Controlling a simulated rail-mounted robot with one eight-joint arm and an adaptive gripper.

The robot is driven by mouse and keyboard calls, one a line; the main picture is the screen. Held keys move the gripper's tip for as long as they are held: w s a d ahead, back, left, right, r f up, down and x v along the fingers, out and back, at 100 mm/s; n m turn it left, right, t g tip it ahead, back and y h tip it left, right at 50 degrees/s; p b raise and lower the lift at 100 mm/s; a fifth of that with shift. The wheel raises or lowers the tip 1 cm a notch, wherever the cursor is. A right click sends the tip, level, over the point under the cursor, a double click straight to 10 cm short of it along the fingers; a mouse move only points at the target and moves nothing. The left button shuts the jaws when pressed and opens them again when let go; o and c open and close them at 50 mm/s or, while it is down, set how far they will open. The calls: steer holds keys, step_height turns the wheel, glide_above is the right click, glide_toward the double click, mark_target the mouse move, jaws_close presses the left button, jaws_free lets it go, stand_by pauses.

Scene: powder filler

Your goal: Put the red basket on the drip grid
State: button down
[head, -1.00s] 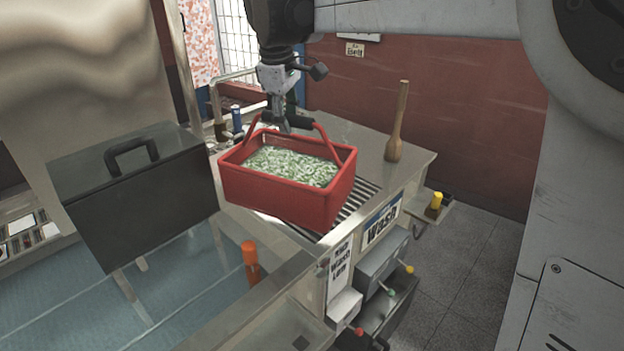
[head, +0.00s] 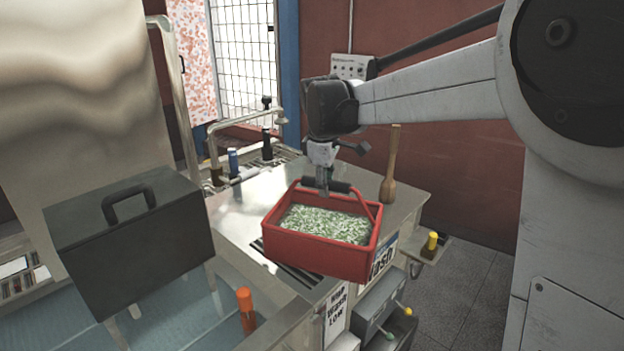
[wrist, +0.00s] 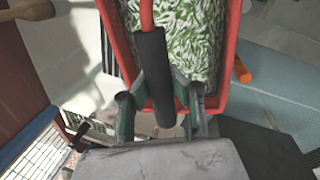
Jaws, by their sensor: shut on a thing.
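The red basket (head: 375,262) is full of small green and white pieces. My gripper (head: 324,184) is shut on the black grip of its handle, which also shows in the wrist view (wrist: 152,75). The basket hangs roughly level and appears to be above the counter. The drip grid (head: 258,246) is a dark slatted strip in the metal counter. Its slats show to the left of and below the basket; the basket hides the rest.
A wooden paddle (head: 391,170) stands upright on the counter behind the basket. A dark lidded box (head: 135,245) with a handle is at left over the blue water basin. An orange knob (head: 246,310) stands at front. The counter left of the basket is clear.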

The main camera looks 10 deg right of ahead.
steer(key=shift+d+f, duration=0.2)
steer(key=shift+f, duration=0.1)
steer(key=shift+f+p, duration=0.35)
steer(key=shift+f, duration=1.55)
steer(key=c, duration=1.7)
jaws_free()
